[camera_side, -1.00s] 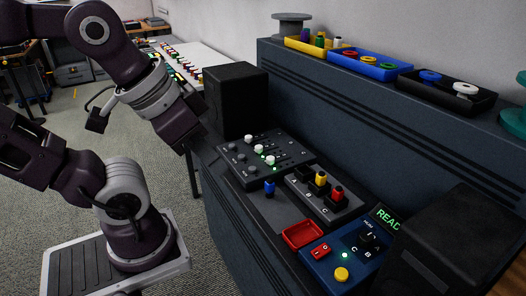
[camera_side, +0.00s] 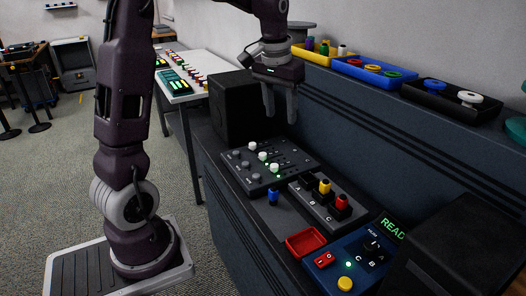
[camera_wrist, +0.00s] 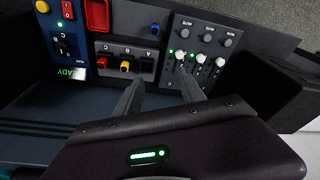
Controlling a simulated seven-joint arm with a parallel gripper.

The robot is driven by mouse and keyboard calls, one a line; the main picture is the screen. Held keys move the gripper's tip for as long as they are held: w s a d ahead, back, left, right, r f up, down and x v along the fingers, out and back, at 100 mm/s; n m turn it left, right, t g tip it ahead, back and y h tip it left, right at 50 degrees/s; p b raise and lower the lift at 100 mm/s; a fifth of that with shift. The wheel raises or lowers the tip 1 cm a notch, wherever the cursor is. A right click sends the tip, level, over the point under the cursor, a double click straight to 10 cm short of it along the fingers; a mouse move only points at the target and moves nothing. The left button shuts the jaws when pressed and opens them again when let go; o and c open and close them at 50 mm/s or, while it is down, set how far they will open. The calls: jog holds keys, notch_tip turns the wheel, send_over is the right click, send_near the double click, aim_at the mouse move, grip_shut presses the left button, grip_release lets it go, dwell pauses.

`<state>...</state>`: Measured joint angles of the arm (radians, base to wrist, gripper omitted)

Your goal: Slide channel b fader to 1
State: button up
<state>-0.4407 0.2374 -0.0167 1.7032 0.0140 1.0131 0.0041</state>
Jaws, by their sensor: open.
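The dark mixer panel (camera_side: 285,150) carries three white fader knobs in a row. The middle knob, likely channel b's fader (camera_side: 262,156), also shows in the wrist view (camera_wrist: 200,58); its letter is too small to read. The other white knobs stand on either side (camera_side: 252,146) (camera_side: 274,168). My gripper (camera_side: 281,117) is open and empty, pointing down above the back of the panel, apart from the knobs. In the wrist view its fingers (camera_wrist: 158,80) reach toward the panel, the right fingertip near the end knob on the C side.
A black speaker box (camera_side: 236,105) stands left of the panel. A socket block (camera_side: 325,203) with yellow and red plugs, a blue plug (camera_side: 273,196), a red tray (camera_side: 306,242) and a blue switch box (camera_side: 350,262) lie toward the front. A raised ledge with trays runs behind.

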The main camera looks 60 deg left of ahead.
jog(key=w+a+f+n+g, duration=0.1)
jog(key=w+a+f, duration=0.2)
jog(key=a+f, duration=0.3)
jog(key=n+g+h, duration=0.1)
jog(key=n, duration=0.1)
send_over(263, 153)
jog(key=f, duration=0.8)
jog(key=shift+d+f, duration=0.2)
notch_tip(263, 153, down, 8)
jog(key=shift+a+r, duration=0.15)
jog(key=shift+r, duration=0.1)
jog(key=shift+c, duration=0.2)
grip_shut()
